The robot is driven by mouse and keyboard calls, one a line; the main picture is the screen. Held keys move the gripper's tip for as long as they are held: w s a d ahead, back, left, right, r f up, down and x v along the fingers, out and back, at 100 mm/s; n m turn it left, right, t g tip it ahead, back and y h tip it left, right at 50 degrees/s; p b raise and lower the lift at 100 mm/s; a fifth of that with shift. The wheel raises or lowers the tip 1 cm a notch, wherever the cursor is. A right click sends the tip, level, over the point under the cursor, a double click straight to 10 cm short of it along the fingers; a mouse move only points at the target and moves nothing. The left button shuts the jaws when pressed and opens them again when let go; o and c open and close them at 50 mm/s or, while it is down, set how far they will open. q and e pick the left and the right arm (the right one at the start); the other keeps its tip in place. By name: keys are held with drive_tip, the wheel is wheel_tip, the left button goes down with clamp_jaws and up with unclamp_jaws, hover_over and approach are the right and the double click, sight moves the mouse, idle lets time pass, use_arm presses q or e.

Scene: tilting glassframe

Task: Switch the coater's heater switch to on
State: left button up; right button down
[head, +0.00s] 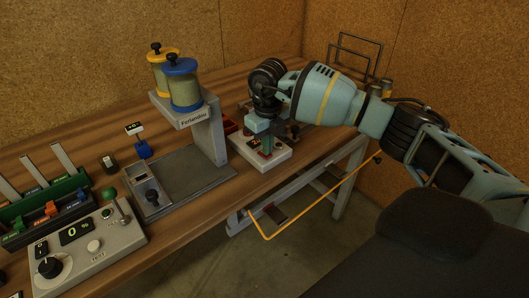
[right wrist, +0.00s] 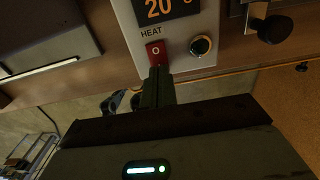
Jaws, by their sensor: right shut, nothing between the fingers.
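The coater's pale control box (head: 279,158) stands near the front edge of the bench in the head view. In the right wrist view, its panel (right wrist: 200,20) carries a display reading 20, the word HEAT, a red switch (right wrist: 156,50) and a round dark knob (right wrist: 200,46). A white O shows on the switch's visible face. My right gripper (head: 266,149) points down over the box. In the right wrist view, the shut, empty fingers (right wrist: 157,72) are at the switch's lower edge; I cannot tell whether they touch it. My left gripper is not in view.
Left of the box stands a grey stand (head: 208,140) with blue and yellow capped jars. A tester box (head: 84,245) and green racks (head: 50,205) are further left. An orange rail (head: 320,206) runs along the bench front. Wire frames (head: 356,50) stand behind my right arm.

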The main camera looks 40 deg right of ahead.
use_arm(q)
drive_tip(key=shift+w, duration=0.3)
use_arm(e)
drive_tip(key=shift+f, duration=0.25)
